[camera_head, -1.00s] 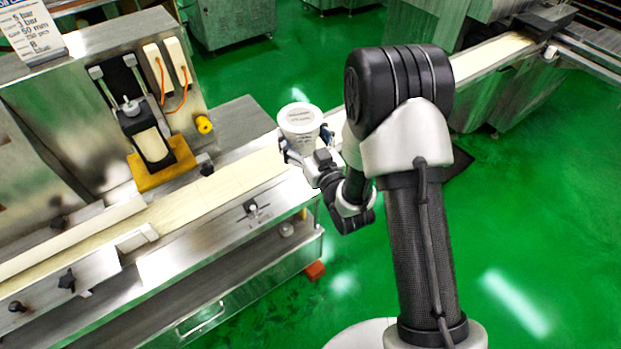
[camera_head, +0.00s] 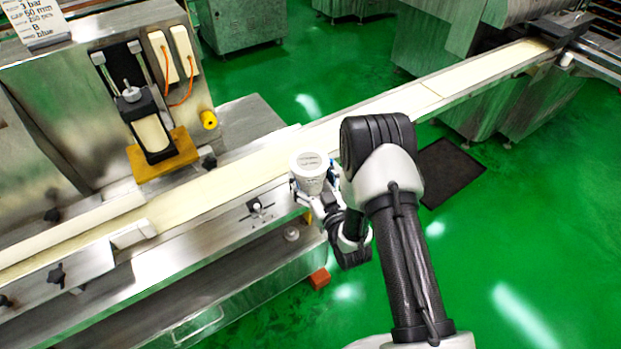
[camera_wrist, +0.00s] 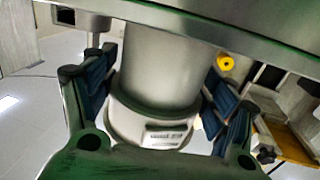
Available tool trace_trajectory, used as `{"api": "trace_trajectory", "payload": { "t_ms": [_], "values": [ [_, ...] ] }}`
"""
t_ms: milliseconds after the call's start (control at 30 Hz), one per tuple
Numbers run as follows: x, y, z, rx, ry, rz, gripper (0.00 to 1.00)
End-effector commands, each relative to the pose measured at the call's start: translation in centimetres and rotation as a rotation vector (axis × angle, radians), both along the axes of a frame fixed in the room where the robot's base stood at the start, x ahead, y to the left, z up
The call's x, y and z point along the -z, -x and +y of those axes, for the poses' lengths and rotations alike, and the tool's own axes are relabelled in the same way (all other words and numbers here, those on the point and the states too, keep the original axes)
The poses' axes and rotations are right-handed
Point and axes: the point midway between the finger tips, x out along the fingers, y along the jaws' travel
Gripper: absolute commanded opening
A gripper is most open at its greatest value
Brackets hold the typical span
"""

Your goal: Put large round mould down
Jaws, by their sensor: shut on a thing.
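The large round mould (camera_head: 311,170) is a white, round piece with a flat labelled top and a narrower body below. My gripper (camera_head: 314,186) is shut on it and holds it upright beside the right end of the machine's front side, near the conveyor belt. In the wrist view the mould (camera_wrist: 160,90) fills the middle, with a blue-padded finger of my gripper (camera_wrist: 157,105) on each side of it. A small label shows on its wider collar. I cannot tell whether its underside touches anything.
The cream conveyor belt (camera_head: 215,190) runs from the lower left to the upper right. The encrusting machine (camera_head: 75,100) with a yellow block (camera_head: 163,160) stands at the left. A red-orange block (camera_head: 319,278) is low by the machine's leg. Green floor is open at the right, around a dark mat (camera_head: 450,172).

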Motion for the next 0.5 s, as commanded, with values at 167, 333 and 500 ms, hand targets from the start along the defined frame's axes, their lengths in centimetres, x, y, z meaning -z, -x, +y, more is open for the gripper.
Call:
{"api": "trace_trajectory", "payload": {
  "t_ms": [167, 333, 500],
  "values": [
    [-0.3, -0.07, 0.01, 0.0, -0.001, -0.005, 0.45],
    [0.11, -0.06, 0.01, 0.0, -0.002, -0.004, 0.45],
    [0.12, -0.03, 0.0, 0.0, -0.001, -0.002, 0.89]
  ]
}}
